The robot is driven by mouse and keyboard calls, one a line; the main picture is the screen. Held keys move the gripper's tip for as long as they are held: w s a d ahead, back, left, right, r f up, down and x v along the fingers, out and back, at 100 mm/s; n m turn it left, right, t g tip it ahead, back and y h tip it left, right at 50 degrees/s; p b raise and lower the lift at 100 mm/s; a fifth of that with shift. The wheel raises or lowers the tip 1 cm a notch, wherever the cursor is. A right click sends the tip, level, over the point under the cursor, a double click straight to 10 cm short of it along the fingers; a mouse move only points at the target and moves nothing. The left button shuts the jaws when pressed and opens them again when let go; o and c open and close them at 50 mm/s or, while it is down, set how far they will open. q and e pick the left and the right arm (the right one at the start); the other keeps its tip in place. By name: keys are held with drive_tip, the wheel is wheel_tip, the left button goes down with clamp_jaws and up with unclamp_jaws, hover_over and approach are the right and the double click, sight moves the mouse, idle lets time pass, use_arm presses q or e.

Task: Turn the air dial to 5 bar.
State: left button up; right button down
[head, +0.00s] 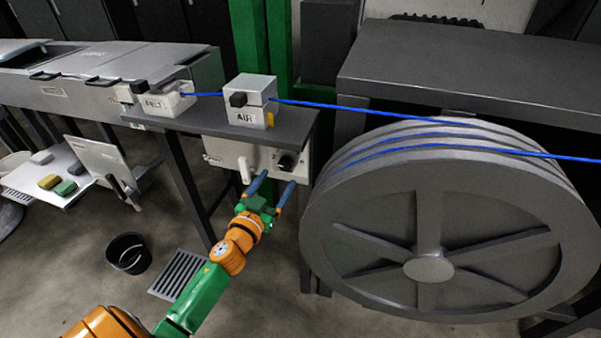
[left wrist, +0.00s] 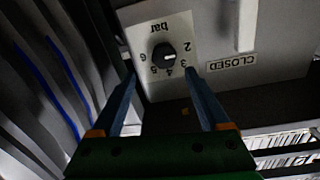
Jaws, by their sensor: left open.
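The air dial is a small black knob (head: 287,161) on a pale panel below the box labelled AIR (head: 251,103). In the left wrist view the knob (left wrist: 163,56) sits on a white plate marked "bar", with numbers 2 to 6 around it. A light mark on the knob points to the right, near 2 and 3; the exact reading is hard to tell. My left gripper (head: 276,179) is open and empty. Its blue fingers lie in front of the panel; in the left wrist view their tips (left wrist: 161,70) appear on either side of the knob, not visibly touching it. My right gripper is out of view.
A white lever (head: 245,170) stands left of the dial, above a CLOSED label (left wrist: 231,62). A large grey cable drum (head: 428,268) stands close on the right. A blue cable (head: 320,106) runs above. A black bucket (head: 128,253) stands on the floor.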

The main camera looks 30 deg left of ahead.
sight(284, 166)
use_arm(q)
drive_tip(key=w, duration=0.1)
drive_tip(key=w+a, duration=0.1)
drive_tip(key=w, duration=0.1)
drive_tip(key=w+a, duration=0.1)
drive_tip(key=shift+w+f, duration=0.25)
drive_tip(key=shift+w, duration=0.1)
drive_tip(key=shift+w+d, duration=0.15)
drive_tip(key=shift+w, duration=0.3)
drive_tip(key=shift+r, duration=0.1)
clamp_jaws()
